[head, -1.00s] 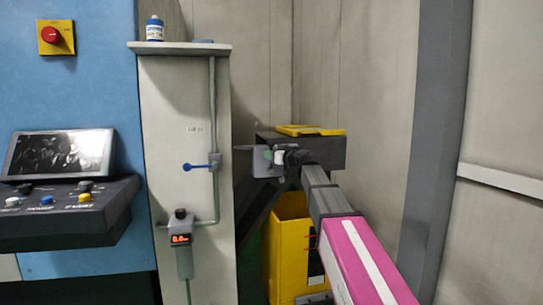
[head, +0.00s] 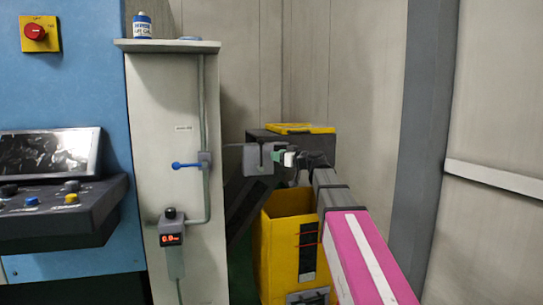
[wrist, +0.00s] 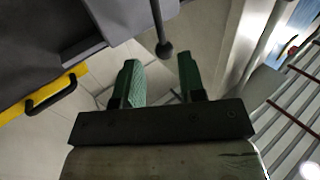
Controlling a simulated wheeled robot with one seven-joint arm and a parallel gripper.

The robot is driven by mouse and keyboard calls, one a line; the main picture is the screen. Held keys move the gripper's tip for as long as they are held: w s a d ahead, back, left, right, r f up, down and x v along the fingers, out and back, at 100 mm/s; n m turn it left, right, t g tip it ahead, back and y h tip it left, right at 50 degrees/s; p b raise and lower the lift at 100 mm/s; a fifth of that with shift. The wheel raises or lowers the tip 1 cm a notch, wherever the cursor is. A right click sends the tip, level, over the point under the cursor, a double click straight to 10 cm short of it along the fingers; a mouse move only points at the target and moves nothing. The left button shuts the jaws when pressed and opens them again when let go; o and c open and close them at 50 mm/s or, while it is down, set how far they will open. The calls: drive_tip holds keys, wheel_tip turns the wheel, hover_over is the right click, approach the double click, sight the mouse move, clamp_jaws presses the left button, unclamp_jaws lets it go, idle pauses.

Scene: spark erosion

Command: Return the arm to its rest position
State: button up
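My arm reaches from the lower right of the head view toward the middle, with a pink link and grey links. Its wrist end is in front of a dark box with a yellow top (head: 318,146). In the wrist view my gripper (wrist: 160,75) has two green fingers standing wide apart. Nothing is held between them. A dark rod with a round end (wrist: 164,48) shows near the fingertips, and I cannot tell how far beyond them it is. In the head view the gripper is small and its fingers are not clear.
A yellow bin (head: 290,250) stands below the arm. A pale column (head: 165,110) with a blue-handled valve (head: 188,165) and a small red display (head: 171,239) is left of it. A bottle (head: 142,25) stands on top. A blue machine with a control panel (head: 55,215) is far left.

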drive_tip(key=shift+s+d, duration=0.3)
drive_tip(key=shift+d, duration=0.1)
drive_tip(key=s+d+f+m+g+h, duration=0.2)
drive_tip(key=s+f, duration=0.1)
drive_tip(key=f, duration=0.8)
drive_tip(key=s+d+f+m+g+h, duration=0.1)
drive_tip(key=s+f+g+h, duration=0.15)
drive_tip(key=f, duration=0.85)
drive_tip(key=s+d+f+m+g+h, duration=0.1)
drive_tip(key=s+d+f+m+h, duration=0.15)
drive_tip(key=f, duration=0.75)
drive_tip(key=s+d+f+m+g+h, duration=0.2)
drive_tip(key=s+d+f, duration=0.3)
drive_tip(key=s+f, duration=0.4)
drive_tip(key=s+d+f+m+g+h, duration=0.2)
drive_tip(key=s+d+f+g+h, duration=0.2)
drive_tip(key=s+f, duration=0.6)
wheel_tip(320, 180, down, 2)
drive_tip(key=shift+d+f+h, duration=0.1)
drive_tip(key=shift+d+h, duration=0.25)
drive_tip(key=shift+h, duration=0.15)
drive_tip(key=shift+m, duration=0.25)
